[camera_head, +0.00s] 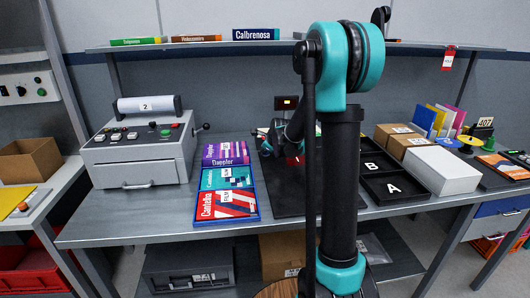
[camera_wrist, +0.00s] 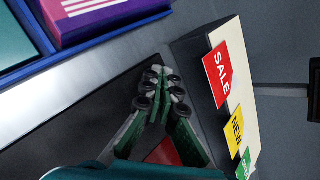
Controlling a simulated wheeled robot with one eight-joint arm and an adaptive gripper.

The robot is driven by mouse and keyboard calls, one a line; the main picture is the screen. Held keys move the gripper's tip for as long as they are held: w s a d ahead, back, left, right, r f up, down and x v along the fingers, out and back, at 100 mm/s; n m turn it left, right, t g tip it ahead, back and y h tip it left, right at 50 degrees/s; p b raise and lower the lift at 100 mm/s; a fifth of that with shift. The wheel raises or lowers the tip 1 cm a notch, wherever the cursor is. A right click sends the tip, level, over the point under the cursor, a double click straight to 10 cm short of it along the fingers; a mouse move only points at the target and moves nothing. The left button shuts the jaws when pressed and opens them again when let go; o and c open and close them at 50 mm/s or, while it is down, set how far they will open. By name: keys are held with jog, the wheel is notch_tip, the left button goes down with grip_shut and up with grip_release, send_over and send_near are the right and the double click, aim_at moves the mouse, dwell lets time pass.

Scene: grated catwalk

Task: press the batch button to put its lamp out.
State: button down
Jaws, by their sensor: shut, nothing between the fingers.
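A grey machine (camera_head: 140,155) stands at the left of the bench, with a white roller marked "2" on top. Its sloped panel carries several small buttons, among them a green one (camera_head: 165,132) and a red one (camera_head: 175,126). Their labels are too small to read, so I cannot tell which is the batch button or whether its lamp is lit. My gripper (camera_wrist: 163,85) is shut and empty over a dark mat, beside a pale block with "SALE" and "NEW" tags (camera_wrist: 217,73). In the head view my gripper is partly hidden behind my arm, right of the machine.
A blue tray (camera_head: 226,221) of printed packs lies between machine and dark mat (camera_head: 288,203). Black trays marked A and B (camera_head: 392,188), boxes and a white carton (camera_head: 442,169) fill the right. A shelf (camera_head: 220,43) runs above.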

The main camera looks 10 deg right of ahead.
jog(key=shift+r, duration=3.2)
jog(key=shift+s, duration=0.1)
